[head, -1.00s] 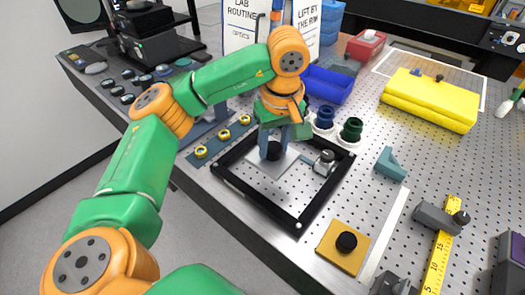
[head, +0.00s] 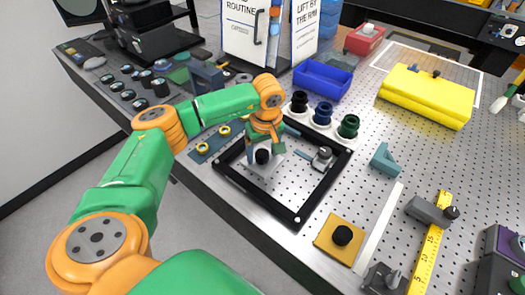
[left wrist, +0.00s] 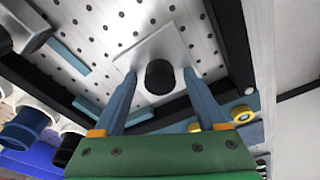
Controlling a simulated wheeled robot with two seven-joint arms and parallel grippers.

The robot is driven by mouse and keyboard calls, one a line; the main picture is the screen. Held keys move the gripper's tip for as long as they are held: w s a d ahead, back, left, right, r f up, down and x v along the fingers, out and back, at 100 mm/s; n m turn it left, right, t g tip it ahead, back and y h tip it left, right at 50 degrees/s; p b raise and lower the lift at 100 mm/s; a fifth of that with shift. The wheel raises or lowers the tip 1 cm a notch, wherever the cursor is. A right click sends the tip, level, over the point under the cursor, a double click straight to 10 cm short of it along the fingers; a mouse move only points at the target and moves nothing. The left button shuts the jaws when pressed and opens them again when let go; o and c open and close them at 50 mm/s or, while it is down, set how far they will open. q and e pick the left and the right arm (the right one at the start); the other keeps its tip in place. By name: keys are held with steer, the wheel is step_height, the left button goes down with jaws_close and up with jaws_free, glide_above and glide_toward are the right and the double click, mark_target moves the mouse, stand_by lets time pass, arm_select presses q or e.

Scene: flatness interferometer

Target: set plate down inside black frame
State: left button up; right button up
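The plate (head: 264,171) is a pale square with a black knob (head: 263,157) on top. It lies inside the black frame (head: 256,195), towards its left corner in the head view. My left gripper (head: 265,150) is over the plate with its fingers parted on either side of the knob. In the left wrist view the plate (left wrist: 152,45) appears flat, and gaps show between the knob (left wrist: 160,77) and both blue fingers. Whether the plate fully touches the perforated board is hard to tell. My right gripper is out of view.
A small clamp block (head: 322,158) sits inside the frame's right side. A white holder with dark knobbed pieces (head: 348,127) stands behind it. A yellow plate with a black knob (head: 342,236) lies in front. Yellow rings (head: 224,131) lie left of the frame.

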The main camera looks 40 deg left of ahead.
mark_target(264, 155)
arm_select(q)
steer(key=shift+r, duration=0.1)
steer(key=shift+r, duration=0.2)
steer(key=r, duration=0.1)
steer(key=r+b, duration=0.1)
steer(key=r, duration=0.3)
steer(key=shift+s+d+r+b, duration=0.1)
steer(key=shift+d+r+b, duration=0.05)
steer(key=shift+d+b, duration=0.2)
step_height(264, 155, up, 6)
steer(key=shift+s+d+r, duration=0.2)
steer(key=shift+s+d, duration=0.1)
